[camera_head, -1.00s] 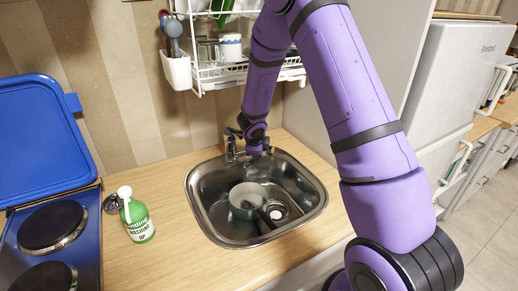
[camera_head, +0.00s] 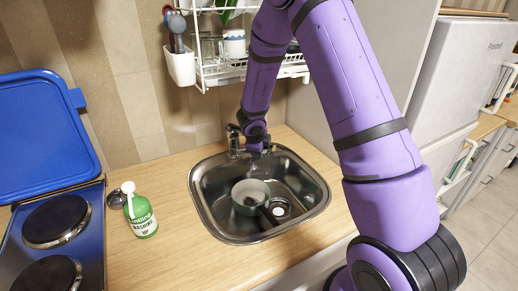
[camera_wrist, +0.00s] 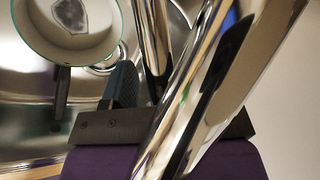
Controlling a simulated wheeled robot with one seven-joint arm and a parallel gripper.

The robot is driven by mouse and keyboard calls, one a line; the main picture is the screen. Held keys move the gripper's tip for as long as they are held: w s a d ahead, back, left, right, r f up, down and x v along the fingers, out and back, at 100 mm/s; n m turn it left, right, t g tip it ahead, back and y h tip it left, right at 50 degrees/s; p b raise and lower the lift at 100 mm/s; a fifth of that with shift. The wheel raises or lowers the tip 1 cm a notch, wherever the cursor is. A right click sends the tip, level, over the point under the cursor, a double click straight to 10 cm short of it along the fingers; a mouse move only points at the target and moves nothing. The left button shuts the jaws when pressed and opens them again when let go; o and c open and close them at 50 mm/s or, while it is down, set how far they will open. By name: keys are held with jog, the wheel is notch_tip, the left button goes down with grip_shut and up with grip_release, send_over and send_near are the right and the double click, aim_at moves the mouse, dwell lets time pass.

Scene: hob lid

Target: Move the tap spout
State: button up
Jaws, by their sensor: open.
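The chrome tap (camera_head: 234,141) stands at the back left of the steel sink (camera_head: 205,205). My gripper (camera_head: 258,150) is low over the back of the sink, just right of the tap, and hides much of the spout. In the wrist view the shiny chrome spout (camera_wrist: 222,85) crosses close in front of my gripper, with a second chrome tube (camera_wrist: 151,40) beside it. One dark finger (camera_wrist: 122,85) shows left of the tubes; the other is hidden or lost in reflections. My gripper is open. I cannot tell whether a finger touches the spout.
A pan (camera_head: 250,194) with a dark handle lies in the sink near the drain. A green washing-up bottle (camera_head: 139,213) stands on the wooden counter, left of the sink. The blue hob (camera_head: 52,225) is farther left. A dish rack (camera_head: 265,72) hangs above the sink.

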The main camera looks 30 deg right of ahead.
jog(key=v, duration=1)
jog(key=shift+r, duration=0.25)
jog(key=shift+s+a, duration=0.1)
jog(key=shift+s, duration=0.05)
jog(key=shift+c, duration=0.3)
